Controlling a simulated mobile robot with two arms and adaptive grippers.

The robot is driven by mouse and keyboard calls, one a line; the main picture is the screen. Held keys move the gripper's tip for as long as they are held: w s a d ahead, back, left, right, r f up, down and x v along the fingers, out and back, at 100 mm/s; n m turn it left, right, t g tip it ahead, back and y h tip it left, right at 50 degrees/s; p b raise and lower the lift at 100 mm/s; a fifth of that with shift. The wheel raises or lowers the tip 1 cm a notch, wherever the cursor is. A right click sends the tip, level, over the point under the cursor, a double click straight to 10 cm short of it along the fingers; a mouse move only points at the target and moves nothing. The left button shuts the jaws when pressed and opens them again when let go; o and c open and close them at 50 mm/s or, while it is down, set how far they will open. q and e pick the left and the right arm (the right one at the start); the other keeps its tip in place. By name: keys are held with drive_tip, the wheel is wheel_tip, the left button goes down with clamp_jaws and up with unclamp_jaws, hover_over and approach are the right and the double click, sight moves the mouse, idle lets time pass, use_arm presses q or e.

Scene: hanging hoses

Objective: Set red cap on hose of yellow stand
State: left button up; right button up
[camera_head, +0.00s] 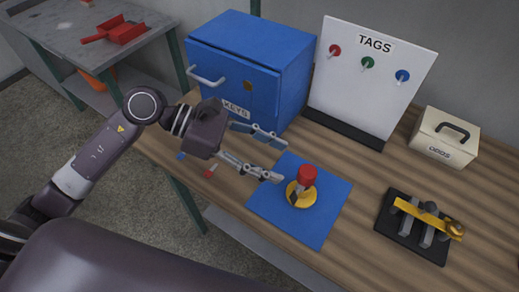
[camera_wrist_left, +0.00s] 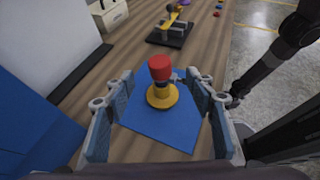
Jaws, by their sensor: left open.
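The yellow stand (camera_head: 301,197) is a round base on the blue mat (camera_head: 325,215). The red cap (camera_head: 307,175) sits upright over the stand's middle, and the hose below it is mostly hidden. The same cap (camera_wrist_left: 160,68) and stand (camera_wrist_left: 162,96) show in the middle of the left wrist view. My left gripper (camera_head: 281,160) is open and empty. Its fingers point at the stand from the left, just short of the cap and apart from it. My right gripper does not show; a dark arm, probably mine, is at the right in the wrist view.
A blue KEYS cabinet (camera_head: 250,70) stands close behind my left gripper. The white TAGS board (camera_head: 365,85) is at the back. A beige ODDS box (camera_head: 444,138) and a black rack with a yellow bar (camera_head: 425,217) are at the right. Wooden table shows bare between mat and rack.

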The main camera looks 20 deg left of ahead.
use_arm(q)
drive_tip(key=shift+v, duration=1.7)
